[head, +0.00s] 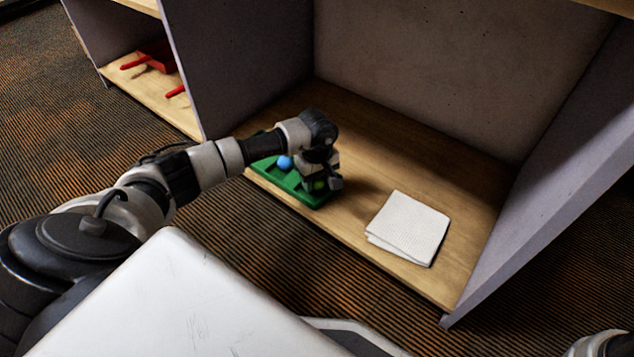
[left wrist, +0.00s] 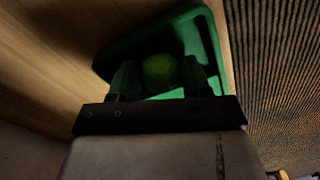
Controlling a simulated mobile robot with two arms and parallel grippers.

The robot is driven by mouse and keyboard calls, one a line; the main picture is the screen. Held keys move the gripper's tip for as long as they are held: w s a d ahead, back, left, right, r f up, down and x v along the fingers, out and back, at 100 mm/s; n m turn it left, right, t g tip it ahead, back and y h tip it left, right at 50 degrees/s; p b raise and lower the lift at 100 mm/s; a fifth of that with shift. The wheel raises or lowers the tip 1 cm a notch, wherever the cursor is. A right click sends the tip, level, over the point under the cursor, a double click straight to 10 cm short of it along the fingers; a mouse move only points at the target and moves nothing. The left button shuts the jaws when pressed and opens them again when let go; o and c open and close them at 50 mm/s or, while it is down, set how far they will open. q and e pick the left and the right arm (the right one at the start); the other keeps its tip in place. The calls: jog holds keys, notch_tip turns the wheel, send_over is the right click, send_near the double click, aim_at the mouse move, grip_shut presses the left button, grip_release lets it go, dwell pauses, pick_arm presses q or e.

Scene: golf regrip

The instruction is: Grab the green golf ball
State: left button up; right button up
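The green golf ball (left wrist: 160,72) sits in the green tray (left wrist: 213,45) in the left wrist view, between the two fingers of my left gripper (left wrist: 160,78). The fingers stand apart on either side of the ball, with little gap; firm contact is not clear. In the head view my left gripper (head: 320,186) points down over the near right end of the tray (head: 275,183), and partly hides the green ball (head: 319,185). A blue ball (head: 285,162) lies in another part of the tray. My right gripper is out of view.
A folded white cloth (head: 408,228) lies on the wooden shelf floor (head: 455,190), right of the tray. Grey side panels (head: 235,65) and a back wall enclose the shelf. Red objects (head: 155,58) lie in the left compartment. Shelf floor behind the cloth is clear.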

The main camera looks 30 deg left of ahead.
pick_arm(q)
jog(key=c, duration=0.4)
jog(key=shift+c, duration=0.2)
